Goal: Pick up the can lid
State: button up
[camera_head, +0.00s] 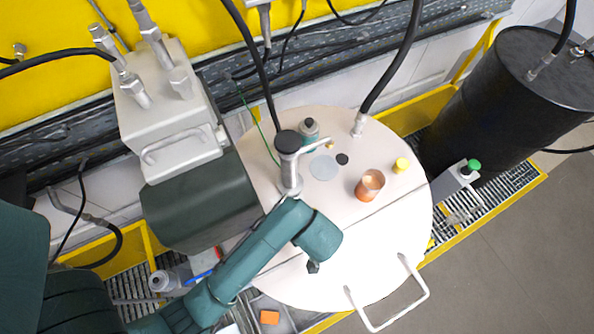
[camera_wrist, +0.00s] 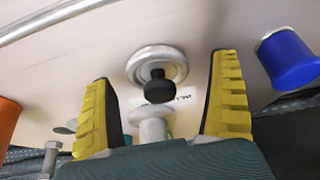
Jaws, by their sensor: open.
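A flat grey disc (camera_head: 323,167) that looks like the can lid lies on the white round drum top (camera_head: 400,225). An open copper-coloured can (camera_head: 368,187) stands to its right. My gripper (camera_wrist: 165,70) is open in the wrist view, with its yellow fingers spread. Between the fingers show a round pale fitting with a black knob (camera_wrist: 157,90) and a white stem (camera_wrist: 153,128); nothing is visibly gripped. I cannot tell whether the grey disc is in the wrist view. In the head view my arm hides the fingers, below and left of the disc.
A metal post with a black cap (camera_head: 288,143) stands left of the disc. A small black disc (camera_head: 342,159) and yellow cap (camera_head: 402,164) are nearby. Hoses rise at the back. The wrist view also shows a blue cylinder (camera_wrist: 290,60) and an orange object (camera_wrist: 8,120).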

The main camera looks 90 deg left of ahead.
jog(key=c, duration=0.9)
jog(key=shift+c, duration=0.2)
jog(key=shift+r, duration=0.15)
jog(key=shift+r, duration=0.3)
jog(key=v, duration=0.2)
jog(key=shift+r+b, duration=0.4)
jog(key=w+d+p, duration=0.1)
jog(key=w+d, duration=0.1)
jog(key=d, duration=0.3)
jog(key=w+d+p, duration=0.1)
jog(key=w+d, duration=0.2)
jog(key=d, duration=0.1)
jog(key=w+d+p, duration=0.2)
jog(key=w+d, duration=0.1)
jog(key=d, duration=0.2)
jog(key=shift+d, duration=0.3)
jog(key=shift+w+d, duration=0.2)
jog(key=shift+d, duration=0.1)
